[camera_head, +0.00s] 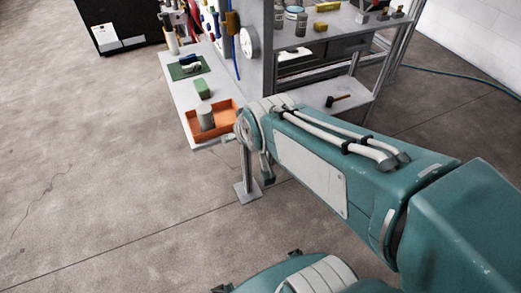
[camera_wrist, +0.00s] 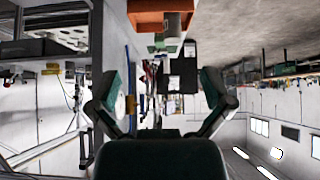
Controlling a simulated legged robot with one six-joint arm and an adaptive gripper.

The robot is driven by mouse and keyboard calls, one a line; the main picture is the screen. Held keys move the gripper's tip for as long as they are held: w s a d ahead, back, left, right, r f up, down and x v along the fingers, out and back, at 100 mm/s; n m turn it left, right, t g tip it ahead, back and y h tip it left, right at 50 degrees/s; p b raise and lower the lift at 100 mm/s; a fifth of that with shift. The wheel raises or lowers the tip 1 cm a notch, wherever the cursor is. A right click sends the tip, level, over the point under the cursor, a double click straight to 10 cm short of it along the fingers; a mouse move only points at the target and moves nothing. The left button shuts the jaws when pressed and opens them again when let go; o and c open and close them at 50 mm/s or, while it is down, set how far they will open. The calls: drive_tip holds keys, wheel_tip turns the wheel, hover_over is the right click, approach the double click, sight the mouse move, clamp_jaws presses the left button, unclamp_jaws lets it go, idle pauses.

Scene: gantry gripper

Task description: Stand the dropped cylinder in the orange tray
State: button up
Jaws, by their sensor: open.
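The orange tray (camera_head: 229,105) sits at the near end of a narrow white bench in the head view. A grey cylinder (camera_head: 206,117) stands upright inside it, and no gripper touches it. In the wrist view, which is upside down, the orange tray (camera_wrist: 145,18) is at the top edge, cut off. The grey cylinder (camera_wrist: 180,22) rises from it. My gripper (camera_wrist: 160,95) is open and empty, its two fingers spread wide, apart from the tray and cylinder. In the head view my arm hides most of the gripper and the tray's right corner.
A green block (camera_head: 203,88) lies on the bench behind the tray. Farther back is a green mat (camera_head: 178,72) with small parts on it. A grey panel and shelf unit (camera_head: 340,22) with cans and a hammer stands right of the bench. The concrete floor on the left is clear.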

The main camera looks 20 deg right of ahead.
drive_tip(key=s+r+g, duration=0.2)
drive_tip(key=s, duration=0.9)
drive_tip(key=shift+r+g, duration=0.3)
drive_tip(key=shift+r, duration=0.05)
